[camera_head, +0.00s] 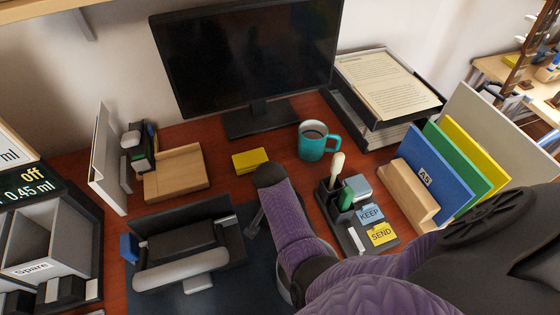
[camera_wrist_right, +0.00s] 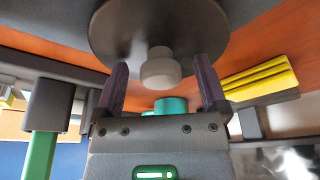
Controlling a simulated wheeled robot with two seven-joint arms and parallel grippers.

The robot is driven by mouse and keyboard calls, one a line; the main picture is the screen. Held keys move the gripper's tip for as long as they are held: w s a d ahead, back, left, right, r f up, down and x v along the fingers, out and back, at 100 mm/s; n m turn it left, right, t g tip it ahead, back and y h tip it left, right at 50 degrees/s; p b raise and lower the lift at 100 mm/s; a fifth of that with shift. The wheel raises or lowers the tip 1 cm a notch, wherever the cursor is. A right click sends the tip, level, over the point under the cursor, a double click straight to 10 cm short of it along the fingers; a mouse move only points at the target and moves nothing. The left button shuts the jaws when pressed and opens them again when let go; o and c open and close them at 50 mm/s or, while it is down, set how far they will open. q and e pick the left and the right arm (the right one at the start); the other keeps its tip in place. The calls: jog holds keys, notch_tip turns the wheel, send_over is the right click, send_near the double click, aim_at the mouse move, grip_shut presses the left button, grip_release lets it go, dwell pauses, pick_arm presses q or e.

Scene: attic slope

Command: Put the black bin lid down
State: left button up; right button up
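The black bin lid (camera_wrist_right: 112,32) is a dark round disc with a pale grey knob (camera_wrist_right: 160,68), in the right wrist view. My right gripper (camera_wrist_right: 161,66) has its two purple fingers on either side of the knob, with gaps showing, so it looks open around it. I cannot tell what the lid rests on. In the head view my purple right arm (camera_head: 300,222) reaches over the desk mat and hides most of the lid area. My left gripper is not in view.
A teal mug (camera_head: 312,144), yellow notes (camera_head: 250,160) and a black pen organizer (camera_head: 348,236) stand near my right arm. A monitor (camera_head: 245,50) stands behind; folders (camera_head: 440,165) stand right.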

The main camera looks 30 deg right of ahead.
grip_shut()
jog(key=shift+r, duration=0.15)
